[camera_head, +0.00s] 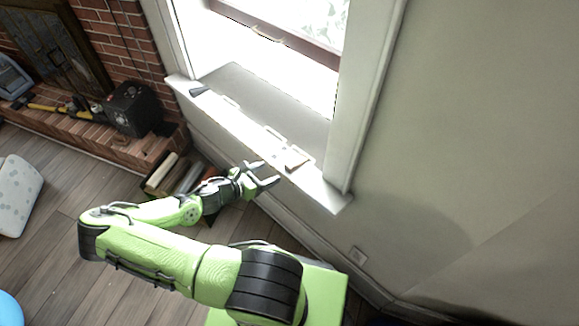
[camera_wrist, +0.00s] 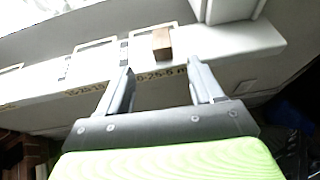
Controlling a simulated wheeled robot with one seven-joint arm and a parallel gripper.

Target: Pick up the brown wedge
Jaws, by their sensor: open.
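The brown wedge (camera_wrist: 162,42) shows in the wrist view as a small brown block on the white window sill (camera_wrist: 225,42). My gripper (camera_head: 268,172) is open and empty, just in front of the sill's edge. Its two fingers (camera_wrist: 160,70) point toward the sill and stand apart from the wedge.
A dark object (camera_head: 198,91) lies at the sill's left end. The window frame (camera_head: 365,90) rises at the right. A brick hearth (camera_head: 100,140) bears a black box (camera_head: 133,108) at the left. Books (camera_head: 165,175) stand below the sill, partly behind my arm.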

